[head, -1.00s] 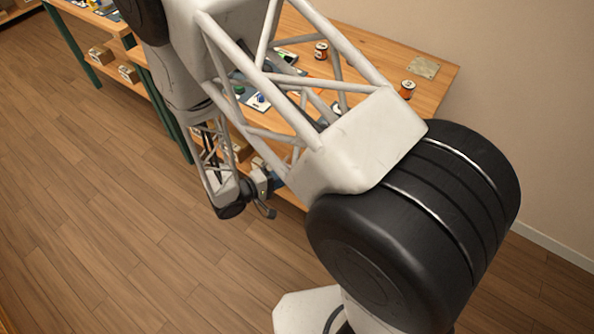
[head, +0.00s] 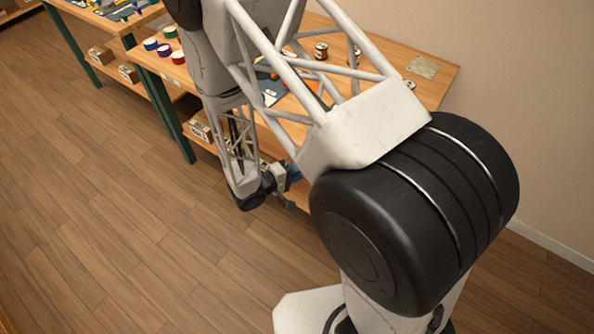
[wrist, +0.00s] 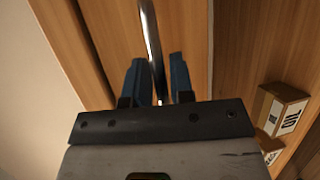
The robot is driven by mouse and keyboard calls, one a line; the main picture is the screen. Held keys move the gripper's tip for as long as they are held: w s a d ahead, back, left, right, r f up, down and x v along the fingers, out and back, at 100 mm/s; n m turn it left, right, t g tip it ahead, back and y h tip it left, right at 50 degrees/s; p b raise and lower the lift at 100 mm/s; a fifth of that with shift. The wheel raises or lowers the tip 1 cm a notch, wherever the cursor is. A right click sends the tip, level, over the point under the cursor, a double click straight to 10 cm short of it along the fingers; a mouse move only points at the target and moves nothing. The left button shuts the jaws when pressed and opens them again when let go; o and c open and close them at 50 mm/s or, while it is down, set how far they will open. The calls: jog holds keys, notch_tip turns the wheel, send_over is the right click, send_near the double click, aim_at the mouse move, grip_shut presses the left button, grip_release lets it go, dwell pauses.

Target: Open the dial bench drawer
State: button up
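In the wrist view, my gripper (wrist: 158,68) has its two blue fingers apart, with a thin curved metal handle (wrist: 151,40) running between them. Slim gaps seem to show beside the bar, so I see no clear grip on it. Behind it are the wooden panels of the bench (wrist: 178,25); I cannot tell which panel edge belongs to the drawer. In the head view, my gripper is low at the bench's front side, and my arm hides the drawer front. The bench top (head: 432,85) shows behind the arm.
Cardboard boxes sit on the lower shelf, one at the right of the wrist view (wrist: 280,108). Coloured dials or pots (head: 163,50) and a reddish can (head: 321,50) stand on the bench top. A second bench (head: 75,30) is at the upper left. The floor (head: 120,220) in front is clear.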

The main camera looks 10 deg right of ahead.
grip_shut()
jog(key=shift+s+a, duration=0.1)
jog(key=s+a, duration=1.8)
jog(key=shift+s+a, duration=0.15)
jog(key=shift+a, duration=0.1)
dwell(0.5)
grip_release()
